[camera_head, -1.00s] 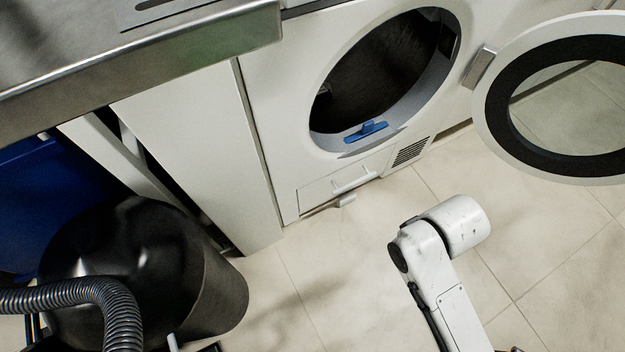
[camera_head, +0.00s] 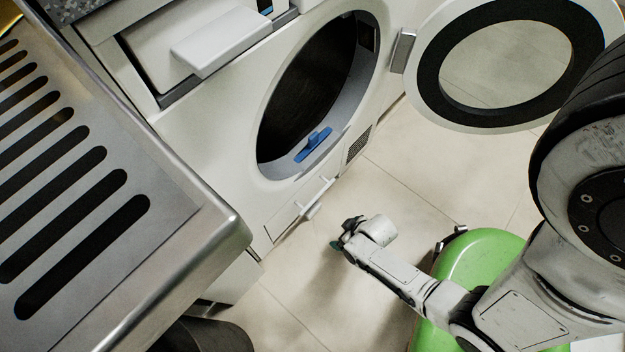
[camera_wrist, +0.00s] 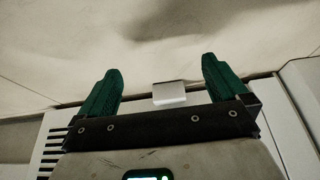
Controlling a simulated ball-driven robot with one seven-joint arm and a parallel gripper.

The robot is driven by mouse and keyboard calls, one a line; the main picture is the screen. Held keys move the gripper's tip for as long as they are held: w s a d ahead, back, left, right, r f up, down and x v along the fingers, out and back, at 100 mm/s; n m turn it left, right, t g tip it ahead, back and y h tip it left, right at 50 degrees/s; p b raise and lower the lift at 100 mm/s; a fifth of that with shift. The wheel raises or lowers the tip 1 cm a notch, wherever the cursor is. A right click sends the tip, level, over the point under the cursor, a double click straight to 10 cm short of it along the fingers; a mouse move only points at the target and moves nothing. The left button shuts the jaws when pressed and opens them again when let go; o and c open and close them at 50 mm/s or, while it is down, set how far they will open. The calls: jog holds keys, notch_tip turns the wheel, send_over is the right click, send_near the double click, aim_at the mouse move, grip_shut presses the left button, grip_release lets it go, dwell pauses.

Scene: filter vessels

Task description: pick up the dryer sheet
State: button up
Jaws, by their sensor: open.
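I cannot make out a dryer sheet in either view. The open dryer (camera_head: 225,135) has a dark drum and a blue piece (camera_head: 313,145) at the lower lip of its opening. My gripper (camera_head: 337,244) is low over the floor in front of the dryer, partly hidden by my arm. In the wrist view my gripper (camera_wrist: 160,78) shows two green fingers, spread apart with nothing between them. A small white block (camera_wrist: 169,93) at the dryer's base shows beyond the gap between the fingers, apart from them.
The round dryer door (camera_head: 432,75) stands open at the upper right. A steel slotted counter (camera_head: 185,235) fills the left. A green rounded object (camera_head: 485,262) sits at the lower right by my arm. Tiled floor (camera_head: 300,285) is clear in front of the dryer.

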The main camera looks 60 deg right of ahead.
aim_at(316, 210)
jog(key=w+b, duration=0.1)
jog(key=w, duration=0.1)
jog(key=w+d, duration=0.1)
jog(key=w, duration=0.2)
jog(key=w+d+b, duration=0.1)
jog(key=w, duration=0.1)
jog(key=shift+w+d+f+b, duration=0.15)
jog(key=shift+w+d+b, duration=0.05)
jog(key=shift+b, duration=0.1)
jog(key=w+b, duration=0.1)
jog(key=w, duration=0.1)
jog(key=w+d, duration=0.1)
jog(key=w, duration=0.1)
jog(key=shift+d+f+b, duration=0.1)
jog(key=shift+d+b, duration=0.05)
jog(key=shift+b, duration=0.2)
jog(key=shift+w+f+b, duration=0.15)
jog(key=shift+f+b, duration=0.4)
jog(key=shift+f, duration=0.2)
jog(key=shift+w+d+f+b, duration=0.15)
jog(key=shift+w+f+b, duration=0.15)
jog(key=shift+f, duration=0.2)
jog(key=shift+c, duration=0.5)
jog(key=c, duration=1)
jog(key=shift+r, duration=0.1)
